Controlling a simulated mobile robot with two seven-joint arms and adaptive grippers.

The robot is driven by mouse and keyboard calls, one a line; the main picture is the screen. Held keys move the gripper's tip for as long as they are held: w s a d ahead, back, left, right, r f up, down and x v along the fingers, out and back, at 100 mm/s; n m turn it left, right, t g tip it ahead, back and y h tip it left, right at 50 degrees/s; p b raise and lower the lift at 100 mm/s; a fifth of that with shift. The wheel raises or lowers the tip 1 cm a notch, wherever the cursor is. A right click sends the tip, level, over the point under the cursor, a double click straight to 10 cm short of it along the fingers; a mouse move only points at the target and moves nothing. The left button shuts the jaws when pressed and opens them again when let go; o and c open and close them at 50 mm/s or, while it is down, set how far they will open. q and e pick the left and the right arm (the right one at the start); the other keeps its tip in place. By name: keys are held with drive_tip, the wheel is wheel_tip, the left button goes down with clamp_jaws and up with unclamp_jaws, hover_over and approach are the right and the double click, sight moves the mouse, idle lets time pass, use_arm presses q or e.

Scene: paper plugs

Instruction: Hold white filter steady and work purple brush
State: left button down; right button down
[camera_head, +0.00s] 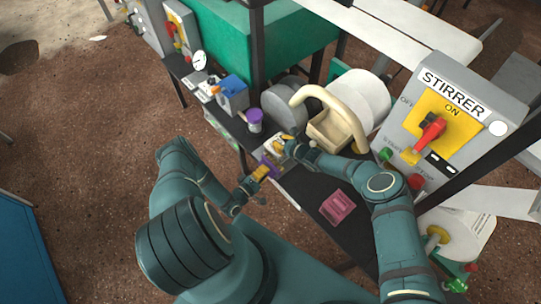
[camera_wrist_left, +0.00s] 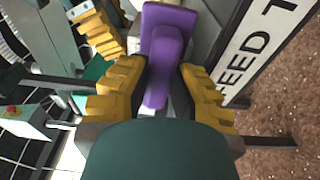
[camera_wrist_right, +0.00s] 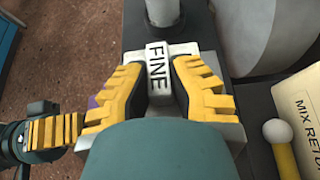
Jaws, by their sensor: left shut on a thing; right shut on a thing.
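The purple brush (camera_wrist_left: 168,50) stands between the yellow finger pads of my left gripper (camera_wrist_left: 163,95), which is shut on its handle. In the head view my left gripper (camera_head: 262,171) is at the dark bench's front edge, with a bit of the purple brush (camera_head: 272,163) showing. My right gripper (camera_wrist_right: 160,88) is shut on the white filter, a block marked FINE (camera_wrist_right: 157,66). In the head view my right gripper (camera_head: 290,143) is just beyond the left one. The brush's working end is hidden, so I cannot tell whether it touches the filter.
A pink tray (camera_head: 337,207) lies on the dark bench to the right. A purple-lidded jar (camera_head: 254,120) and a blue-topped box (camera_head: 232,93) stand to the left. A cream-handled bin (camera_head: 330,131) is behind my right gripper. The STIRRER panel (camera_head: 446,120) rises at the right.

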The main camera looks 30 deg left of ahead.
sight(262, 159)
use_arm(q)
drive_tip(key=shift+w, duration=0.2)
idle(0.3)
drive_tip(key=a, duration=0.2)
drive_tip(key=w+a, duration=0.1)
drive_tip(key=a, duration=0.1)
drive_tip(key=w+a, duration=0.1)
drive_tip(key=a, duration=0.2)
idle(1.2)
drive_tip(key=shift+s+d, duration=0.2)
drive_tip(key=shift+d, duration=0.4)
drive_tip(key=shift+s+d, duration=0.15)
drive_tip(key=shift+d, duration=0.4)
drive_tip(key=shift+s+d, duration=0.25)
drive_tip(key=shift+d, duration=0.55)
drive_tip(key=shift+s+d, duration=0.2)
drive_tip(key=shift+d, duration=0.65)
drive_tip(key=shift+s+d, duration=0.25)
drive_tip(key=shift+d, duration=0.55)
drive_tip(key=shift+w, duration=0.1)
drive_tip(key=shift+a, duration=0.15)
